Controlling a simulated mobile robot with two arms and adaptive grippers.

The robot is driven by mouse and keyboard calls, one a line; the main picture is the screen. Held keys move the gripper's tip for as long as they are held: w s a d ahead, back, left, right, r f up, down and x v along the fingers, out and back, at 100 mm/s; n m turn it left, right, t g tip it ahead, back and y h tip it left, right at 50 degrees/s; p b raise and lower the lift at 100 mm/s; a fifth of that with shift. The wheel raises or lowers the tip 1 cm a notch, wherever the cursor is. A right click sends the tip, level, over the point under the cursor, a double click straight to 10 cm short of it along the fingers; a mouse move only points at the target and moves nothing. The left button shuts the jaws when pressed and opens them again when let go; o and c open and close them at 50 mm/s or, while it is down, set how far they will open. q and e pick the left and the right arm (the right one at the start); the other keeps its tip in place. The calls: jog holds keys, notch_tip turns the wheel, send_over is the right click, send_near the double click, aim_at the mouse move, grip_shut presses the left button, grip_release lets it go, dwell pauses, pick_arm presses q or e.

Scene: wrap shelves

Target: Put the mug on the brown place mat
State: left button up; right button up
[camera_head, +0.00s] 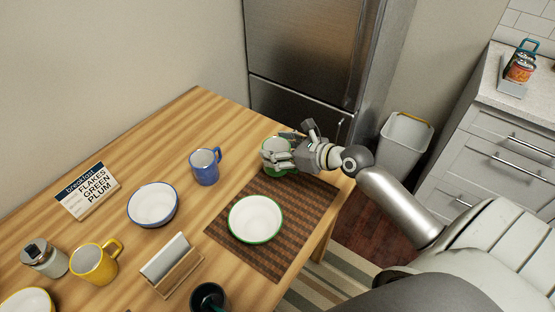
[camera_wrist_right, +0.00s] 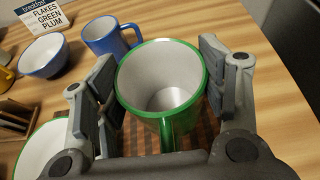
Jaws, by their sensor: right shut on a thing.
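The green mug (camera_head: 274,143) has a white inside. My right gripper (camera_head: 279,157) has its fingers around it at the far end of the brown place mat (camera_head: 304,205). In the right wrist view the mug (camera_wrist_right: 162,82) sits upright between the two finger pads of the gripper (camera_wrist_right: 160,95), with the mat's brown weave just below it. I cannot tell whether its base touches the mat. The fingers hide part of the mug in the head view. My left gripper is not in view.
A yellow mug (camera_head: 92,265), a jar (camera_head: 44,258), a napkin holder (camera_head: 172,272) and a breakfast sign (camera_head: 87,191) stand farther left.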

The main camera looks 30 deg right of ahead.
aim_at(270, 149)
jog(key=shift+w+d+f+b, duration=0.2)
jog(key=shift+w+f, duration=0.25)
jog(key=shift+f, duration=0.15)
jog(key=shift+w+d+f+b, duration=0.15)
jog(key=shift+w+f, duration=0.25)
jog(key=shift+f, duration=0.2)
notch_tip(270, 149, down, 3)
jog(key=shift+r, duration=0.15)
jog(key=o, duration=1.2)
jog(key=shift+s, duration=0.1)
